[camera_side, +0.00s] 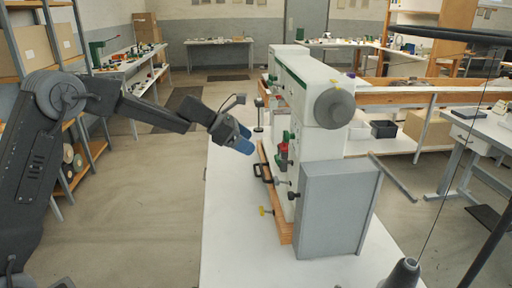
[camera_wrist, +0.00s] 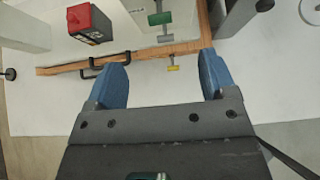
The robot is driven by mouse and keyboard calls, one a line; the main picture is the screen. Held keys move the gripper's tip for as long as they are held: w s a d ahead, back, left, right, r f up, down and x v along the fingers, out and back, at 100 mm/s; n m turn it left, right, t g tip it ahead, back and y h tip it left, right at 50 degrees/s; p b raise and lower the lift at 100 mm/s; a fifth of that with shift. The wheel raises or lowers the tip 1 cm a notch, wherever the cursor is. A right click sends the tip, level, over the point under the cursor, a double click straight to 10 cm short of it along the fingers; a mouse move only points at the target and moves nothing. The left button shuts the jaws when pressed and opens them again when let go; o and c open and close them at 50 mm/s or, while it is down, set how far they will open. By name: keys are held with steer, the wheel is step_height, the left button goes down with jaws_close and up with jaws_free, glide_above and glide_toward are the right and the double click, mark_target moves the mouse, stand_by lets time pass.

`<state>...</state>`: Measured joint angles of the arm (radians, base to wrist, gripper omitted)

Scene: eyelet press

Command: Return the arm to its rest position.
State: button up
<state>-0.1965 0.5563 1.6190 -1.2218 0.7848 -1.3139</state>
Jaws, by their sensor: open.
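My gripper (camera_side: 243,141) is at the left of the eyelet press (camera_side: 308,115) in the side view, raised above the white table (camera_side: 228,235). In the wrist view my gripper (camera_wrist: 163,80) shows two blue fingers spread apart with nothing between them. The press is a white and green machine with a grey handwheel, standing on a wooden base board (camera_wrist: 150,56). I see no contact between the fingers and these parts.
A grey box (camera_side: 336,210) stands at the near end of the press. The white table's near left part is clear. Shelves (camera_side: 60,50) stand at the left, and a workbench (camera_side: 220,41) is at the back. A thin dark pole rises at the right.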

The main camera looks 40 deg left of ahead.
steer(key=shift+s+a+r, duration=0.1)
steer(key=s+d+r+m+g+y, duration=0.1)
steer(key=s+d+r+m, duration=0.25)
steer(key=s+m, duration=0.45)
steer(key=s+d+r+m+g+y, duration=0.1)
steer(key=s+d+r+m, duration=0.3)
steer(key=s, duration=0.7)
steer(key=s+a+f+m+y, duration=0.2)
steer(key=s+m, duration=0.5)
steer(key=s, duration=0.2)
steer(key=s+a+f+m+y, duration=0.1)
steer(key=s+a+m+y, duration=0.1)
steer(key=s+m, duration=0.6)
steer(key=shift+s+f+y, duration=0.35)
steer(key=shift+s+y, duration=0.35)
steer(key=shift+s, duration=0.45)
